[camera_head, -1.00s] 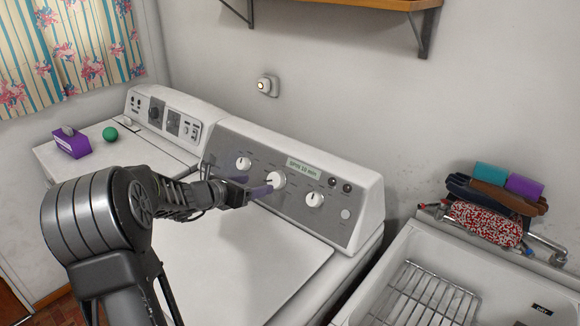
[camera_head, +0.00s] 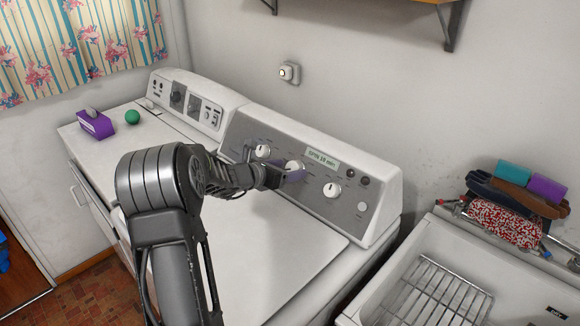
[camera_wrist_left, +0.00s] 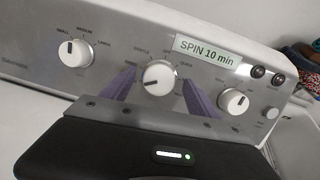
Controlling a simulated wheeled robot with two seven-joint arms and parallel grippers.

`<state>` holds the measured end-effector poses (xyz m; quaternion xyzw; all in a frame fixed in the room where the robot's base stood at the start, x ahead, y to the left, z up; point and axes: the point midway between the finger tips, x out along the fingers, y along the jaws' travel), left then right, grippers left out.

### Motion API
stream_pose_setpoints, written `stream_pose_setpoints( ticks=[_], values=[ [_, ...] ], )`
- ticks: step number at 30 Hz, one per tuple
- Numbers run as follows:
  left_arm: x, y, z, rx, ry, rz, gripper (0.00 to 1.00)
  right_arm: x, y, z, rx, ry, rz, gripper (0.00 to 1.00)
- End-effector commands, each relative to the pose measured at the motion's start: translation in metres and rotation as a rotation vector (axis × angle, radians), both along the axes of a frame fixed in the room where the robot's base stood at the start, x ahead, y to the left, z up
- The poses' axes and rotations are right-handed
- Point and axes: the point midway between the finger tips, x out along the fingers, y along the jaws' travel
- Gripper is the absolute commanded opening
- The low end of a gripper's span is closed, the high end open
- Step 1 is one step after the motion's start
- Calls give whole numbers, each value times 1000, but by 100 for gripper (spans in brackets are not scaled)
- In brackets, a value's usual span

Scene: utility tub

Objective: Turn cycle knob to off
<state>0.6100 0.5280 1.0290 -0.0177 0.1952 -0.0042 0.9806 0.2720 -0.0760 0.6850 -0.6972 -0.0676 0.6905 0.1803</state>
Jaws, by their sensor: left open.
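The cycle knob appears to be the white middle knob (camera_wrist_left: 159,77) on the washer's grey panel (camera_head: 262,131), below a display reading "SPIN 10 min" (camera_wrist_left: 208,51). Its dark pointer mark faces left in the left wrist view. In the head view the knob (camera_head: 294,167) is partly hidden by my left gripper (camera_head: 291,172). The gripper's two purple fingers stand open, one on each side of the knob; it also shows in the left wrist view (camera_wrist_left: 160,95). I cannot tell whether they touch it. My right gripper is not in view.
A left knob (camera_wrist_left: 75,53) and a right knob (camera_wrist_left: 233,102) flank the middle one. Indicators (camera_wrist_left: 258,71) sit right of the display. A second appliance (camera_head: 198,98) stands at left, with a purple box (camera_head: 96,125) and green ball (camera_head: 132,117). A sink (camera_head: 399,262) is at right.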

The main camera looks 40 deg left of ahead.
Motion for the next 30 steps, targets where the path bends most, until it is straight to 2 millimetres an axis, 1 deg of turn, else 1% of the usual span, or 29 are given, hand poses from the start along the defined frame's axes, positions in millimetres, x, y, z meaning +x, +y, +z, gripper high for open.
stream_pose_setpoints(
  ticks=[1,4,13,30],
  values=[
    [5,0,-1,-1,1,-1,69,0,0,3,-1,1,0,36],
    [11,0,-4,-1,1,0,69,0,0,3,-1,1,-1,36],
    [13,0,-6,-1,0,1,68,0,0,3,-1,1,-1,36],
    [13,0,-6,-1,0,1,21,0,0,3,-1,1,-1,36]
  ],
)
